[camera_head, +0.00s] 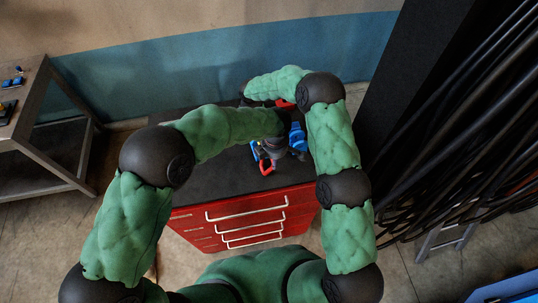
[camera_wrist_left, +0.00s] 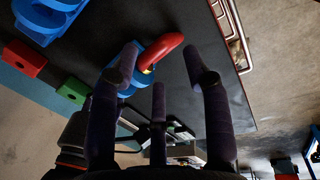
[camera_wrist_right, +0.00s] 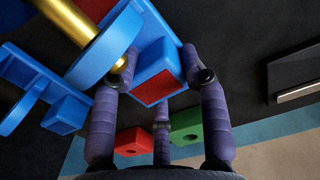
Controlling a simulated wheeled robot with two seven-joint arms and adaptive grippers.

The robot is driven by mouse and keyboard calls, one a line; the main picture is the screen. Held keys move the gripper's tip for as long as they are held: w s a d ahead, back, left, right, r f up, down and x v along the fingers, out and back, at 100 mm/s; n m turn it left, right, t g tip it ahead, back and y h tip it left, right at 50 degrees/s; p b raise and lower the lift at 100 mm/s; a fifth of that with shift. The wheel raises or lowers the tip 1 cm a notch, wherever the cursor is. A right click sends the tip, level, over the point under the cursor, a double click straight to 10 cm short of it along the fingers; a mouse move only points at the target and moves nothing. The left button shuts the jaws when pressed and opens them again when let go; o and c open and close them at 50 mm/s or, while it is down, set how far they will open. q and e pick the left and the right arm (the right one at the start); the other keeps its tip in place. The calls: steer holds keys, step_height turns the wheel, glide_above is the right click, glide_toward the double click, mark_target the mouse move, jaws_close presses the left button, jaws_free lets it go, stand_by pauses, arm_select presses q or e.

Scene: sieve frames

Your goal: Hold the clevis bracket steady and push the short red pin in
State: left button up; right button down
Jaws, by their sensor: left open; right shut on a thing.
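The blue clevis bracket (camera_wrist_right: 155,55) is between the fingers of my right gripper (camera_wrist_right: 160,90), which is shut on it; it has a red square end. A gold shaft (camera_wrist_right: 72,22) meets the bracket's round blue lug; how deep it sits I cannot tell. The short red pin (camera_wrist_left: 163,46) shows as a curved red handle in the left wrist view, with a bit of gold beside blue. In the head view the handle (camera_head: 266,168) is low, near my left gripper (camera_head: 272,150). My left gripper (camera_wrist_left: 160,80) is open beside the handle.
Another blue piece (camera_head: 298,138) stands to the right on the black top (camera_head: 200,178) of the red drawer cabinet. A red block (camera_wrist_right: 135,141) and a green block (camera_wrist_right: 186,125) lie nearby. The worktop's left part is clear. A side table (camera_head: 38,105) stands far left.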

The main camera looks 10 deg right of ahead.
steer(key=shift+w+r, duration=0.1)
steer(key=c, duration=0.6)
jaws_free()
